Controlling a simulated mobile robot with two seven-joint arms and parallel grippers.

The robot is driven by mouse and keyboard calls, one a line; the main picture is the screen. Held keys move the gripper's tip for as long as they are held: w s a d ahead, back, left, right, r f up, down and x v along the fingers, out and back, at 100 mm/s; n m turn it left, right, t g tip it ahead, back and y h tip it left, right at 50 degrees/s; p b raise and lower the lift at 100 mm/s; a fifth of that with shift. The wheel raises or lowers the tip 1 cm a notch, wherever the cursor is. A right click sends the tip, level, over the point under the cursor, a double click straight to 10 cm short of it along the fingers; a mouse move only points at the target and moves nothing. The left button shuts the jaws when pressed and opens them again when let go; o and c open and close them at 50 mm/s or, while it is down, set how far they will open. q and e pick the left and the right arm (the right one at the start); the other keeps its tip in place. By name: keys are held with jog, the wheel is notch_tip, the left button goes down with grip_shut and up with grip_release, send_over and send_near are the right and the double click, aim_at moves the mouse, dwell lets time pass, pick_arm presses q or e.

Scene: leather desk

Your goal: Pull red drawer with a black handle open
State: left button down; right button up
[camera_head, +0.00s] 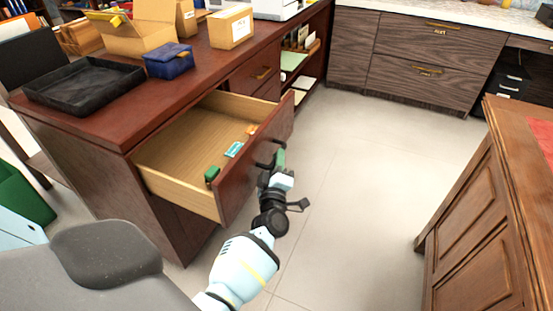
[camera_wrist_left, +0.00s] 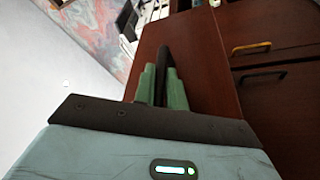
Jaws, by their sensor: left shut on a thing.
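The red-brown drawer (camera_head: 235,185) of the wooden desk stands pulled out, with its light wood inside showing. A few small items lie in it, among them a green one (camera_head: 212,173) and a teal-and-white one (camera_head: 234,149). Its black handle (camera_head: 266,164) is on the front panel. My left gripper (camera_head: 279,160) is at the handle. In the left wrist view its green fingers (camera_wrist_left: 161,86) are closed on either side of the black handle (camera_wrist_left: 164,62). The right gripper is in neither view.
The desk top (camera_head: 110,121) holds a black tray (camera_head: 82,84), a blue box (camera_head: 169,60) and cardboard boxes (camera_head: 230,27). A wooden cabinet (camera_head: 480,215) stands at the right. The pale floor (camera_head: 365,160) between is clear.

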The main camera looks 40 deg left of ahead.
pick_arm(q)
jog(key=shift+f, duration=0.1)
jog(key=c, duration=1.5)
grip_release()
jog(key=shift+o, duration=0.2)
jog(key=shift+s, duration=0.1)
jog(key=p+v, duration=0.1)
jog(key=v, duration=0.6)
jog(key=shift+s+d, duration=0.25)
jog(key=shift+s, duration=0.05)
